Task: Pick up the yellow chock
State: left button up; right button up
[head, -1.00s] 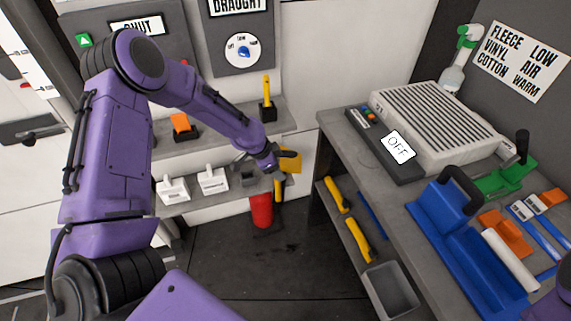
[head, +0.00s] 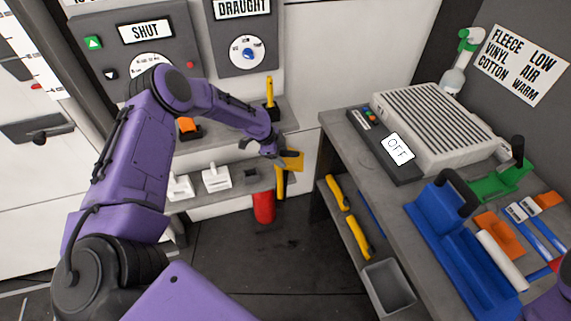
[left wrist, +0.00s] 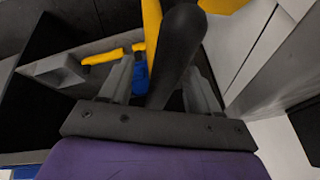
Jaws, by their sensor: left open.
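The yellow chock (head: 293,161) is at the right end of the wall shelf, just past my left gripper. A yellow upright part shows below it. My left gripper (head: 278,148) is open beside it. In the left wrist view a thick dark handle (left wrist: 180,50) lies between the open fingers of my left gripper (left wrist: 160,72), with yellow surfaces (left wrist: 151,22) behind it. I cannot tell whether the fingers touch the handle. My right gripper is out of view.
A red container (head: 263,207) stands under the shelf. White blocks (head: 216,177) and a small yellow-handled tool (head: 269,92) are on the shelves. The grey bench (head: 345,130) with a heater-like box (head: 435,115) is to the right. The dark floor between is clear.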

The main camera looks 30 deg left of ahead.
pick_arm(q)
grip_shut()
dwell(1.4)
jog(key=shift+w+r, duration=0.15)
jog(key=shift+w, duration=0.05)
